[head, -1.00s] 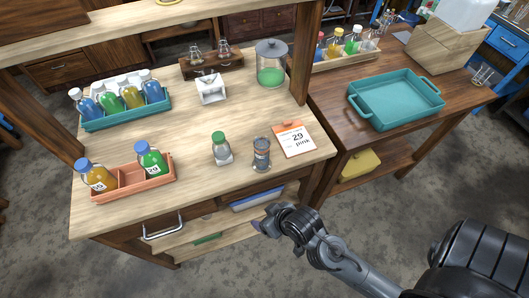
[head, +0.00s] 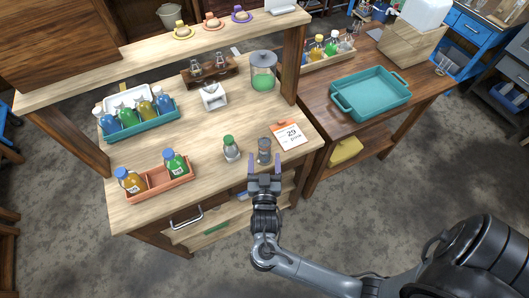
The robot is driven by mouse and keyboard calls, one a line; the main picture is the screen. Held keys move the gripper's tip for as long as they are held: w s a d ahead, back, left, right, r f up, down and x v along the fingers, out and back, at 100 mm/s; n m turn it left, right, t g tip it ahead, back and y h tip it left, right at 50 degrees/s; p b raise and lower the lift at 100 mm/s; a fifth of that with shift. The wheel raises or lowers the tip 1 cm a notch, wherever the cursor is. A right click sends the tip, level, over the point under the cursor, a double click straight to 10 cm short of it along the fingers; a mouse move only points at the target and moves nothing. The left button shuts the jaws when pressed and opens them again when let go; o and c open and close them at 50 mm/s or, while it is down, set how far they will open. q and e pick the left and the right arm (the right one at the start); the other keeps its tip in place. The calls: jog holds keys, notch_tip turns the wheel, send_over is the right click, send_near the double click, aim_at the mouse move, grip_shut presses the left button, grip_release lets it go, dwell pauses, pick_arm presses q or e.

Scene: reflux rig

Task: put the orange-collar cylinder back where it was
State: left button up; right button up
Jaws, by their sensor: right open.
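A small grey cylinder (head: 264,149) stands upright near the front right of the wooden bench; an orange collar on it is too small to make out surely. My right gripper (head: 264,163) is open, its two fingers pointing toward the bench's front edge. In the picture the fingertips lie to either side of the cylinder's lower part; I cannot tell whether they reach around it. My left gripper is not in view. On the upper shelf stand a yellow (head: 182,31), an orange (head: 212,21) and a purple (head: 241,14) ringed piece.
A green-capped jar (head: 231,150) stands just left of the cylinder, and a calendar card (head: 290,136) lies to its right. An orange tray (head: 157,184) with two bottles is at front left. A teal bottle tray (head: 140,123) and a lidded jar (head: 263,72) stand behind.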

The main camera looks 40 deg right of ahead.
aim_at(265, 138)
jog(key=shift+b+x, duration=0.3)
jog(key=shift+x, duration=4.05)
jog(key=c, duration=1.3)
grip_shut()
jog(key=shift+r, duration=0.1)
